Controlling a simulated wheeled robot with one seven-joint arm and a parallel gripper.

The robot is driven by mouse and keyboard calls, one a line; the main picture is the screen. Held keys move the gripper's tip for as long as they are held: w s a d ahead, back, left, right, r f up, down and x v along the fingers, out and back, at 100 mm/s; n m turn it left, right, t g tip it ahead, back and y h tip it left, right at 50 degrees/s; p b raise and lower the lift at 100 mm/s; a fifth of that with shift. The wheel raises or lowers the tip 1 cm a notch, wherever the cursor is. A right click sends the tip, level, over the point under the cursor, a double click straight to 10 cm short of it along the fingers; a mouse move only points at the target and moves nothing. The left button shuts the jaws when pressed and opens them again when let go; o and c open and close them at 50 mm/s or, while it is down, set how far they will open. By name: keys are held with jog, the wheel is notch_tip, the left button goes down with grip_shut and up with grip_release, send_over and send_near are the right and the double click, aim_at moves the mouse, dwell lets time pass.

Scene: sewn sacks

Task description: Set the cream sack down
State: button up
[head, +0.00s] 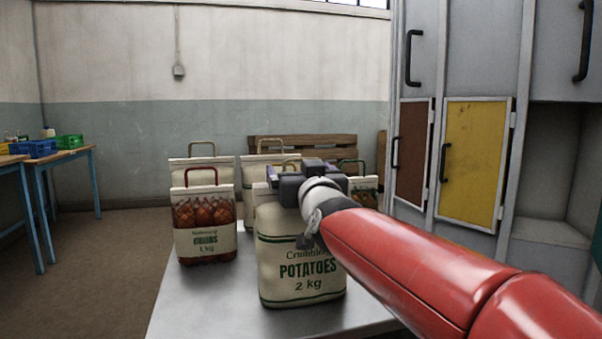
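The cream sack (300,273), printed "POTATOES 2 kg" with dark green stripes, stands upright at the front of the grey table (205,305) in the head view. I cannot tell whether its base touches the table or is slightly above it. My gripper (286,184) is at the top of this sack. The gripper body and my red arm cover the sack's upper right part and its handle. The fingers are mostly hidden, so I cannot see whether they are closed on it.
An onion sack (205,243) with a red handle stands close on the left. Cream sacks stand behind, one at back left (182,176) and one at back middle (250,170). A green-handled sack (366,184) is behind right. Bare table shows at front left. Lockers (470,160) stand right.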

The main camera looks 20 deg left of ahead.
jog(key=shift+s+r, duration=0.1)
jog(key=b+v, duration=0.1)
jog(key=v, duration=1.1)
jog(key=shift+d, duration=0.1)
jog(key=s+d+f+m+g+h, duration=0.2)
jog(key=s+d+f, duration=0.4)
jog(key=d+f, duration=0.3)
jog(key=s+d+f+m+g+h, duration=0.2)
jog(key=s+d+f+g+h, duration=0.2)
jog(key=d+f, duration=0.5)
jog(key=s+d+f+m+g+h, duration=0.2)
jog(key=s+d+f+g+h, duration=0.2)
jog(key=s+d+f, duration=0.4)
notch_tip(320, 180, down, 5)
jog(key=shift+s+d+f+g, duration=0.1)
jog(key=shift+s+d+g, duration=0.15)
jog(key=shift+d+g, duration=0.5)
